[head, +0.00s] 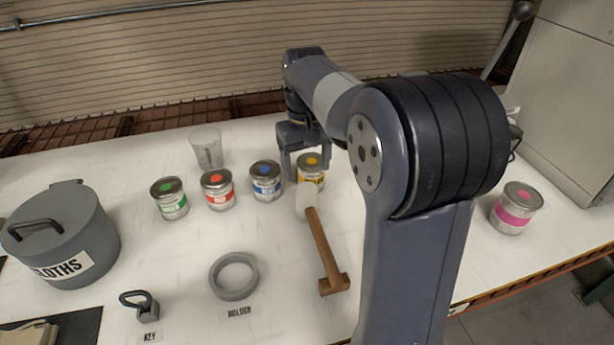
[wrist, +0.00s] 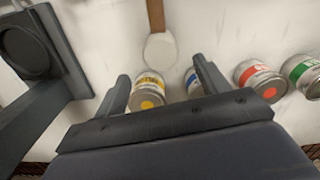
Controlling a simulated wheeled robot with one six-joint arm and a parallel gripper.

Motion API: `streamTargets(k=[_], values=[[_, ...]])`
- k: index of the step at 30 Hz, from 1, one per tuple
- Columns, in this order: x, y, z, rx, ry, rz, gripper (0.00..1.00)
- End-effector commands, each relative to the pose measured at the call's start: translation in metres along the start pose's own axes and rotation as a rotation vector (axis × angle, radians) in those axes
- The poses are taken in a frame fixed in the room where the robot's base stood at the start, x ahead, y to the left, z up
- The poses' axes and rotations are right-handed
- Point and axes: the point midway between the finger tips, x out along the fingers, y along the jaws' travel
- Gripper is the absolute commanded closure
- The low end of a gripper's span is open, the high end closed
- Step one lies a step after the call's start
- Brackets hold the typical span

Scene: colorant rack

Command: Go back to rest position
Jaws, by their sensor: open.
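My gripper (head: 306,168) is open near the yellow can (head: 311,168) at the right end of a row of cans. In the wrist view, my gripper (wrist: 160,82) has its two fingers spread apart, with the yellow can (wrist: 149,92) and part of the blue can (wrist: 193,82) showing between and beyond them. I cannot tell whether a finger touches the yellow can. The blue can (head: 266,181), red can (head: 218,190) and green can (head: 170,198) stand upright to the left. A mallet (head: 322,245) lies in front of the yellow can.
A grey cloths pot (head: 85,240) stands at the left. A clear cup (head: 206,147) is behind the cans. A grey holder ring (head: 234,276) and a key (head: 145,307) lie at the front. A pink can (head: 516,208) stands at the right, near the table edge.

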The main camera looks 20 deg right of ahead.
Motion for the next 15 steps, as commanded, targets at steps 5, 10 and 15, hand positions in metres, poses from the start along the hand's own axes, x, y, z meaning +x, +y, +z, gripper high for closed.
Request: streamTargets(k=[5,10,15], values=[[-0.0037,-0.0001,0.0002,0.000,-0.001,0.000,0.30],[-0.0033,0.0000,0.0002,0.000,-0.001,0.000,0.30],[0.0040,0.0000,0.0002,0.000,-0.002,0.000,0.30]])
